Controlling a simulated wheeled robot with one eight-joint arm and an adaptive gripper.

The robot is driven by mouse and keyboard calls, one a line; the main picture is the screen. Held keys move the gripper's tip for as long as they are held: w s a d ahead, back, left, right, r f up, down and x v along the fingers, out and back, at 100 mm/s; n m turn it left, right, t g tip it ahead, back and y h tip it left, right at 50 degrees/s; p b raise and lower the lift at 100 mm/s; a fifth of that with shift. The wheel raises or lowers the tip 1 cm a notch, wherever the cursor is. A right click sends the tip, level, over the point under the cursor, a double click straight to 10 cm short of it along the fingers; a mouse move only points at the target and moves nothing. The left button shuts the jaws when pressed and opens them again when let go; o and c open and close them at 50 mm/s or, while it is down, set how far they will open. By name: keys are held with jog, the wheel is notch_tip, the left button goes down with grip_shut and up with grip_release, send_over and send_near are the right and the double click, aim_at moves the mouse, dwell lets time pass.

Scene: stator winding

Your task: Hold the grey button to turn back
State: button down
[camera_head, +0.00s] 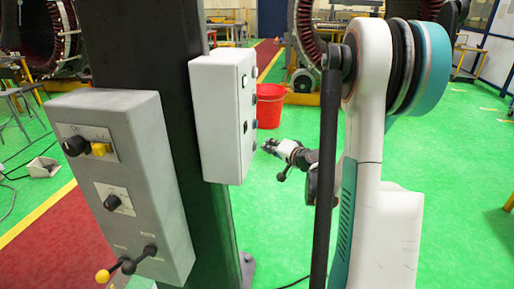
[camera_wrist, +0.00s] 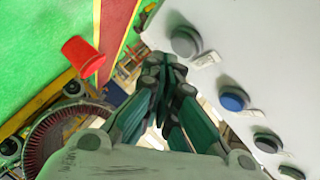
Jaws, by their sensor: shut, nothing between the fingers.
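A white button box (camera_head: 218,118) is fixed to the dark column, its button face turned to the right and seen nearly edge-on. In the wrist view its pale panel (camera_wrist: 245,45) carries a large grey button (camera_wrist: 186,42), a blue button (camera_wrist: 232,100) and smaller dark grey buttons (camera_wrist: 267,142) toward the lower right. I cannot tell which grey one the task means. My gripper (camera_head: 269,146) is shut and empty, just right of the box's lower part. In the wrist view my gripper's fingertips (camera_wrist: 164,64) show left of the grey button, with no clear contact.
A grey control box (camera_head: 122,175) with knobs and ball-ended levers is on the column's left. A red bucket (camera_head: 270,105) stands on the green floor behind the box. Large stator rings (camera_head: 305,30) stand farther back. Green floor is free around my arm.

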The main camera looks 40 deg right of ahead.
jog(key=shift+w+a, duration=0.1)
jog(key=shift+w, duration=0.05)
jog(key=shift+w+a, duration=0.2)
jog(key=shift+w+a, duration=0.25)
jog(key=shift+w, duration=0.05)
dwell(2.0)
jog(key=shift+s+d, duration=0.1)
dwell(3.3)
jog(key=shift+s+d+b, duration=0.35)
jog(key=shift+s+d, duration=0.1)
jog(key=shift+s, duration=0.1)
jog(key=shift+s+d, duration=1.65)
jog(key=shift+s, duration=0.25)
